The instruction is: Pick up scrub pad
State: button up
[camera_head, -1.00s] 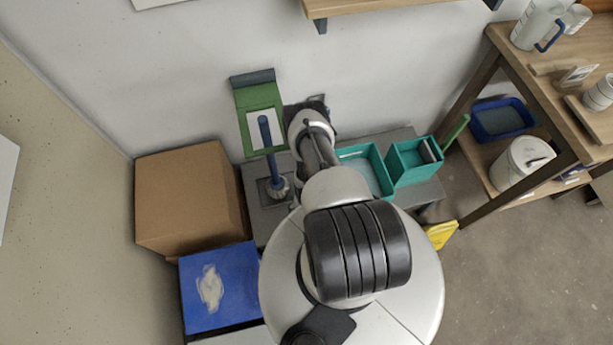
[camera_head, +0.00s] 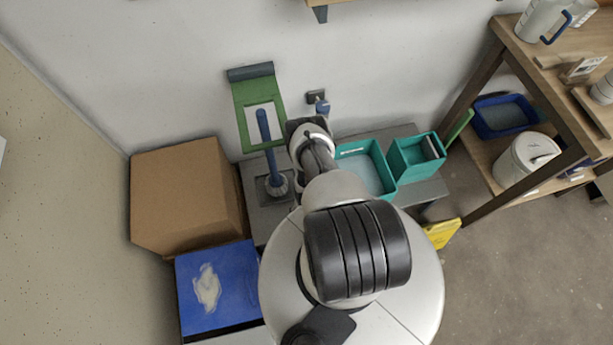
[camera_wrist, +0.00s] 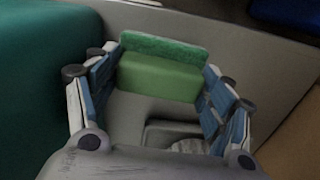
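The scrub pad (camera_wrist: 160,75) shows in the wrist view as a green block with a darker, rough green layer along its far side. It lies on a grey surface. My gripper (camera_wrist: 162,65) has its two blue-lined fingers spread, one at each end of the pad. The fingertips are very close to the pad's ends; I cannot tell whether they touch. In the head view my gripper (camera_head: 304,130) is above the grey bench, and the pad is hidden behind my arm.
A teal tray (camera_head: 386,189) and a teal bin (camera_head: 405,175) stand right of my gripper. Left are a blue-handled brush (camera_head: 264,130), a green board (camera_head: 243,105) and a cardboard box (camera_head: 180,195). A teal wall (camera_wrist: 35,70) rises at left in the wrist view.

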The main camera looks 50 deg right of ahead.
jog(key=c, duration=0.6)
jog(key=shift+o, duration=0.2)
jog(key=shift+r, duration=0.15)
notch_tip(320, 180, up, 20)
jog(key=p, duration=0.8)
